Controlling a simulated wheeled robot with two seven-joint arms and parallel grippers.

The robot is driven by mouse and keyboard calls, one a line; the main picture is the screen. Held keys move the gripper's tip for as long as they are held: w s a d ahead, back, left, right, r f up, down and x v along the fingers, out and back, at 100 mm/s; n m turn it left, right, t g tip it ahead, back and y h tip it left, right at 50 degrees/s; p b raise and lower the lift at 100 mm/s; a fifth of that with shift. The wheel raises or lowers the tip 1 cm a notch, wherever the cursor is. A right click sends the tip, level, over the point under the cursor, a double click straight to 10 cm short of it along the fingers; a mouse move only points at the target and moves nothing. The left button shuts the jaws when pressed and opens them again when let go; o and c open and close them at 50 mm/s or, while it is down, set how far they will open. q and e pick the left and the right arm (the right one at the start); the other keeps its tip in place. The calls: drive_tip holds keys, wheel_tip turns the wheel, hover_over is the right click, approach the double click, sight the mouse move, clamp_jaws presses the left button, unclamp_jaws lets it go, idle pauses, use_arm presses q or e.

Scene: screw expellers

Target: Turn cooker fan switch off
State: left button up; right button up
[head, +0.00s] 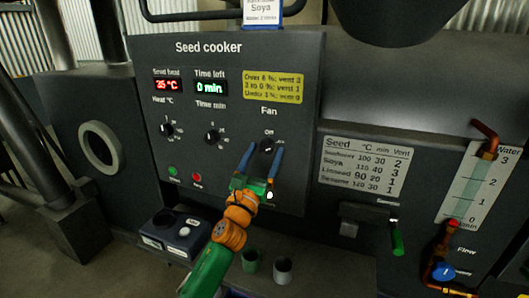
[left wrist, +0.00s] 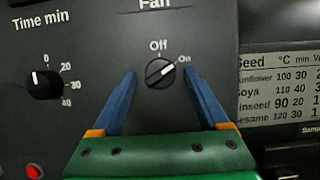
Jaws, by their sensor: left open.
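The fan switch (head: 267,145) is a dark round knob under the "Fan" label on the grey seed cooker panel (head: 225,80). In the left wrist view the fan switch (left wrist: 160,73) has its white mark pointing up and right, toward "On"; "Off" is printed straight above it. My left gripper (head: 262,151) is open, its blue fingers on either side of the switch. In the left wrist view the left gripper (left wrist: 160,75) has one finger left and one right of the knob, with a gap on both sides. My right gripper is not in view.
A time knob (head: 212,137) and a heat knob (head: 166,130) sit left of the fan switch. Green (head: 172,170) and red (head: 197,177) buttons are below them. A green-handled lever (head: 397,240) and a water gauge (head: 474,185) stand to the right. Two cups (head: 283,270) stand below.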

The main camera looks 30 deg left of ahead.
use_arm(q)
drive_tip(key=shift+d, duration=0.1)
drive_tip(key=shift+s, duration=0.1)
clamp_jaws()
drive_tip(key=shift+n+y, duration=0.4)
drive_tip(key=shift+n, duration=0.2)
drive_tip(key=n+y, duration=0.1)
drive_tip(key=n, duration=0.2)
drive_tip(key=shift+d+g+b, duration=0.15)
drive_tip(key=shift+g+b, duration=0.15)
drive_tip(key=shift+g, duration=0.1)
drive_tip(key=n+g+y, duration=0.1)
drive_tip(key=n+y, duration=0.1)
drive_tip(key=n, duration=0.2)
drive_tip(key=shift+d+r, duration=0.1)
drive_tip(key=shift+r, duration=0.05)
drive_tip(key=n+g+y, duration=0.1)
drive_tip(key=n, duration=0.1)
drive_tip(key=n+p, duration=0.1)
drive_tip(key=n, duration=0.1)
drive_tip(key=shift+d+r+g+y, duration=0.1)
drive_tip(key=shift+g+y, duration=0.3)
drive_tip(key=shift+d+r+n+g+p, duration=0.1)
drive_tip(key=shift+n+g+p, duration=0.6)
drive_tip(key=shift+n, duration=1.3)
